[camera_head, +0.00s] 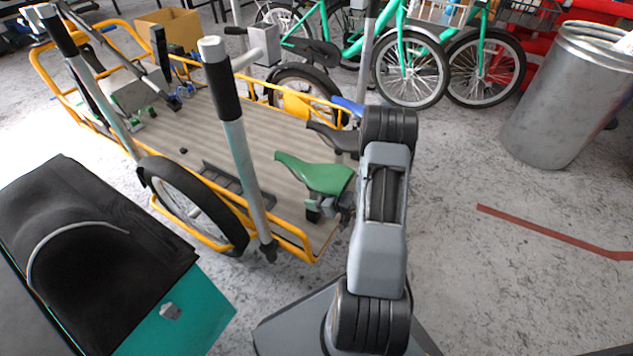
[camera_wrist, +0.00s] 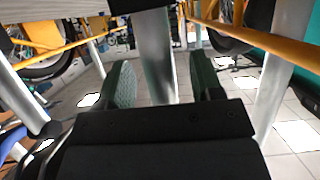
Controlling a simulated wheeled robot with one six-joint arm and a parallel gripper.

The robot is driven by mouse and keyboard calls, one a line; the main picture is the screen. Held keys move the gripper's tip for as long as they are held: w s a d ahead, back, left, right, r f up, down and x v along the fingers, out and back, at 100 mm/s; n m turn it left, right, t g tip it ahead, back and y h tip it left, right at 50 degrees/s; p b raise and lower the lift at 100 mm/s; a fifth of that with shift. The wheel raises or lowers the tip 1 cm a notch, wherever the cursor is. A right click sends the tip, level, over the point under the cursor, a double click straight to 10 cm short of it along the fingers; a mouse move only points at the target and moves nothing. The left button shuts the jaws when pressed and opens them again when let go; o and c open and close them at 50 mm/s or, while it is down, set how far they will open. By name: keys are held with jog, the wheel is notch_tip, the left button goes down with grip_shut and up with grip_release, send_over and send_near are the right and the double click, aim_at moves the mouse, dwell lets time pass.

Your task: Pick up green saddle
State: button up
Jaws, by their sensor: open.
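The green saddle (camera_head: 318,178) sits near the front right edge of the bike's wooden platform (camera_head: 240,140) in the head view, with a dark clamp or stem below it. I cannot make it out in the wrist view. In the wrist view, my gripper (camera_wrist: 162,66) is open, with its two dark green-grey fingers apart. A grey post (camera_wrist: 155,50) shows beyond and between them; I cannot tell its distance. In the head view, my arm stands right of the saddle and the gripper itself is hidden.
Upright posts (camera_head: 245,180) and yellow frame tubes border the platform. A black-and-teal box (camera_head: 180,310) stands at left, a metal bin (camera_head: 560,100) at right.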

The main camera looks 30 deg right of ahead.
aim_at(314, 176)
jog(key=shift+w+a+f, duration=0.1)
jog(key=shift+w+a, duration=0.05)
jog(key=shift+w, duration=0.15)
jog(key=c, duration=1.1)
notch_tip(314, 176, up, 10)
jog(key=p, duration=0.5)
jog(key=shift+r, duration=0.3)
jog(key=shift+r+p, duration=4.6)
jog(key=shift+r, duration=0.15)
